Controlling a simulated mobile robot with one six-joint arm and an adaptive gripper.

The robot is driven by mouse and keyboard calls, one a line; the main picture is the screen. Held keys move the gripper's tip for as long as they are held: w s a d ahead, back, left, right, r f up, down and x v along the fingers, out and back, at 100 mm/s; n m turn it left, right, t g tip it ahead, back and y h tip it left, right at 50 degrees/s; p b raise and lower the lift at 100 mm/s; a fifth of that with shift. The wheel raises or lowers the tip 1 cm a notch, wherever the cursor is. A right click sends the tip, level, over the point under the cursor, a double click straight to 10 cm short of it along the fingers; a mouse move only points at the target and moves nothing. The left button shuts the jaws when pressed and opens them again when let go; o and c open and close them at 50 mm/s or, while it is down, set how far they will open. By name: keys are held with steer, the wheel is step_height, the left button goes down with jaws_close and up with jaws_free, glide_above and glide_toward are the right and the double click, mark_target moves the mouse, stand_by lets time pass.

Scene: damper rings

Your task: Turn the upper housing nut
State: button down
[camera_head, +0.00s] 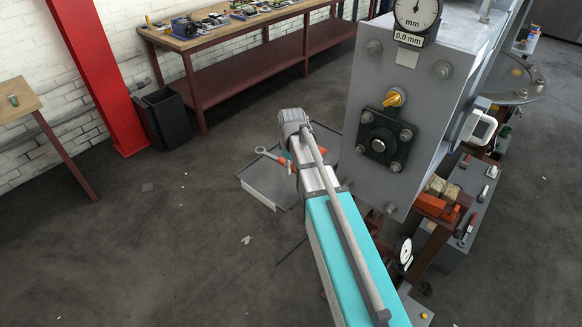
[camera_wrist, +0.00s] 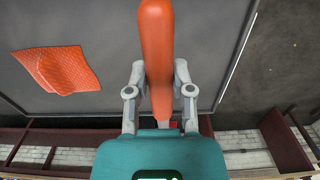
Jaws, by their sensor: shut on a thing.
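My gripper (camera_wrist: 160,68) is shut on the orange handle (camera_wrist: 156,40) of a tool, which rises between its two fingers in the wrist view. In the head view the tool shows as a wrench with a grey ring end (camera_head: 260,150), left of my arm and apart from the housing. My arm hides most of the gripper there. The grey housing (camera_head: 405,190) stands to the right, with a black flange (camera_head: 377,140) on its front.
A grey tray (camera_head: 272,190) lies below the wrench; an orange cloth (camera_wrist: 57,68) rests on a grey surface. The dial gauge (camera_head: 417,12) reads 0.0 mm. A workbench (camera_head: 230,35) and red column (camera_head: 97,70) stand behind. The left floor is mostly clear.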

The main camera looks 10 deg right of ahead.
steer(key=shift+r, duration=0.1)
steer(key=shift+r+p, duration=1.4)
steer(key=shift+p, duration=0.05)
steer(key=shift+a, duration=0.1)
